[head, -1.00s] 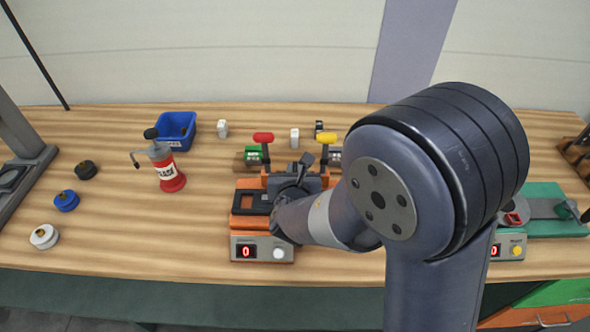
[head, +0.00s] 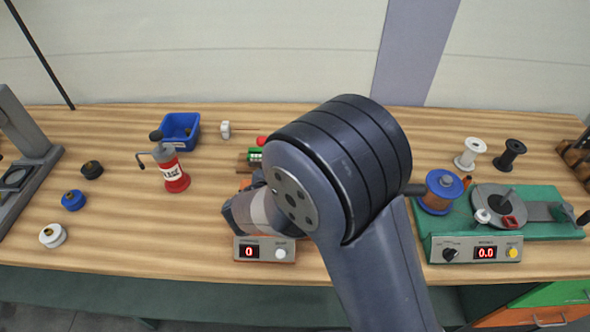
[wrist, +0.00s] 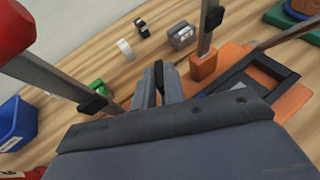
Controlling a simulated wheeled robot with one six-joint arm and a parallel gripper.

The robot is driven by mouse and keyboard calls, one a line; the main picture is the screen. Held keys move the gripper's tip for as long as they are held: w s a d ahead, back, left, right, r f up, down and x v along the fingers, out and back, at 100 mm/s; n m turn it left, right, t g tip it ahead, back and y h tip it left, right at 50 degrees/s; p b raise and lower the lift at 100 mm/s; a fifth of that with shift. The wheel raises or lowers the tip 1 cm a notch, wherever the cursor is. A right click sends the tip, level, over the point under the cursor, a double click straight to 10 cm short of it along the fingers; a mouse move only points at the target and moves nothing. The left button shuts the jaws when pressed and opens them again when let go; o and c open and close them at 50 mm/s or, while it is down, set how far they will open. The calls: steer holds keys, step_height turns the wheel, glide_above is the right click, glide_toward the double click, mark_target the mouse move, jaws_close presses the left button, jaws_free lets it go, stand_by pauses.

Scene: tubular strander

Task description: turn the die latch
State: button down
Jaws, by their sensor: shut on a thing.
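In the wrist view my gripper (wrist: 157,90) is shut on a narrow dark upright piece (wrist: 159,74), which seems to be the die latch. Its lower part is hidden by the fingers and gripper body. The orange machine (wrist: 290,98) with a black rectangular frame (wrist: 272,67) lies to the right of the fingers. In the head view my arm covers the gripper, the latch and most of the machine. Only the front panel (head: 264,249), with a red 0 and a white button, shows clearly there.
A red-knobbed lever (wrist: 62,68) slants close on the left and a grey lever post (wrist: 208,32) stands right of the fingers. A blue bin (head: 180,130) and red hand-cranked device (head: 171,172) stand left. A green-based machine (head: 545,225) with a copper spool (head: 437,204) stands right.

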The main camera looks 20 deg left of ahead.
steer(key=shift+a+m+g+h, duration=0.2)
steer(key=shift+m+g+h, duration=0.1)
steer(key=shift+m+h, duration=0.75)
steer(key=shift+w+h, duration=0.1)
steer(key=shift+h, duration=0.15)
steer(key=c, duration=1.5)
jaws_free()
steer(key=b+v, duration=0.1)
steer(key=v, duration=1)
steer(key=shift+b, duration=0.3)
steer(key=shift+w, duration=0.1)
